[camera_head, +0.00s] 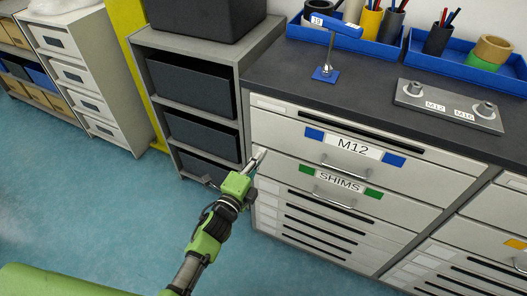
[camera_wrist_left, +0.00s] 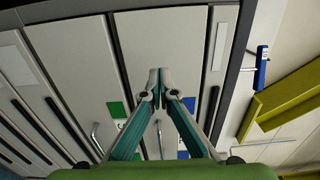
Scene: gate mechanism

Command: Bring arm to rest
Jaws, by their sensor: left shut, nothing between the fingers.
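My left gripper (camera_head: 258,158) reaches in from below, its fingers shut and empty, in front of the left edge of the drawer cabinet near the M12 and SHIMS drawers. In the left wrist view its fingertips (camera_wrist_left: 160,76) meet in front of the pale drawer fronts; I cannot tell whether they touch. A blue bar (camera_head: 342,27) with a white label sits tilted atop a thin metal post (camera_head: 330,50) on a blue base (camera_head: 326,74) on the dark worktop, well above and beyond the gripper. My right gripper is not in view.
The M12 drawer (camera_head: 290,136) and SHIMS drawer (camera_head: 290,171) are closed, with protruding handles. Blue trays (camera_head: 485,75) with tools and a metal plate (camera_head: 450,106) with two posts stand on the worktop. A grey shelf unit (camera_head: 190,47) stands left of the cabinet. The blue floor (camera_head: 110,215) is clear.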

